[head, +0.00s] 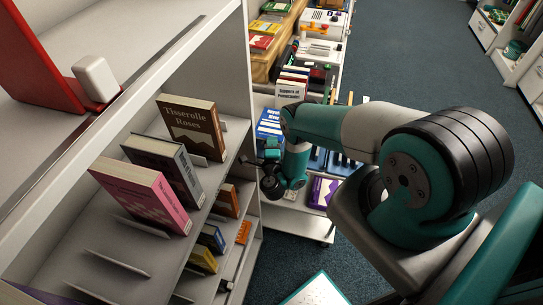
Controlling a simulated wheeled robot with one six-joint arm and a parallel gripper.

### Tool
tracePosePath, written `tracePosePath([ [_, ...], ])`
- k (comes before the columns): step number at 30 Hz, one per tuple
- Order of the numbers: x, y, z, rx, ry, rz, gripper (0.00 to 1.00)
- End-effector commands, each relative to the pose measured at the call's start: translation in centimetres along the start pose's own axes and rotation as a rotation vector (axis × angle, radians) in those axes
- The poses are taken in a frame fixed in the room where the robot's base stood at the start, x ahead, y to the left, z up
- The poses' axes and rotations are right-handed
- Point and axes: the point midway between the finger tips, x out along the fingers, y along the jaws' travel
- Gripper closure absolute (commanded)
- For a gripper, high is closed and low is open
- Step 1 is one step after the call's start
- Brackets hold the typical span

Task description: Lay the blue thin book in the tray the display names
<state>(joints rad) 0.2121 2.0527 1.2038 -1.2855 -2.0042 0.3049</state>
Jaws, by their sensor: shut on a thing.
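My gripper (271,150) is at the end of my arm, in the gap between the grey bookcase and the white cart. It is small and dark here. A blue book (269,123) with white lettering shows just above it, partly behind my arm. The gripper appears shut on this book near its lower edge, but the contact is hard to make out. The book is beside the cart's shelves. I cannot tell which tray is which, and no display can be read in this view.
The grey bookcase (238,107) stands at the left, with a brown book (191,125), a grey book (160,164) and a pink book (140,193). The white cart (300,222) holds many items, including a purple book (321,191). Blue carpet (420,55) is open at the right.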

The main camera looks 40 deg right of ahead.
Motion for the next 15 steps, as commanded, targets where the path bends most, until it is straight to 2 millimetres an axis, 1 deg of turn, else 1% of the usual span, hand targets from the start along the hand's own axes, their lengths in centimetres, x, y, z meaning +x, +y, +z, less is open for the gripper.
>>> tracePosePath([
  [1, 0.0, 1.4, -0.1, 0.000, 0.001, -0.001, 1.00],
  [5, 0.1, 2.2, -0.2, 0.000, 0.003, -0.001, 1.00],
  [8, 0.0, 3.4, -0.3, 0.000, 0.004, 0.000, 1.00],
  [9, 0.0, 4.2, -0.3, 0.000, 0.005, 0.000, 1.00],
  [11, 0.0, 5.1, -0.3, 0.001, 0.006, -0.001, 1.00],
  [12, 0.0, 5.5, -0.3, 0.001, 0.006, -0.001, 1.00],
  [15, 0.1, 5.3, -0.3, 0.000, 0.006, -0.001, 1.00],
])
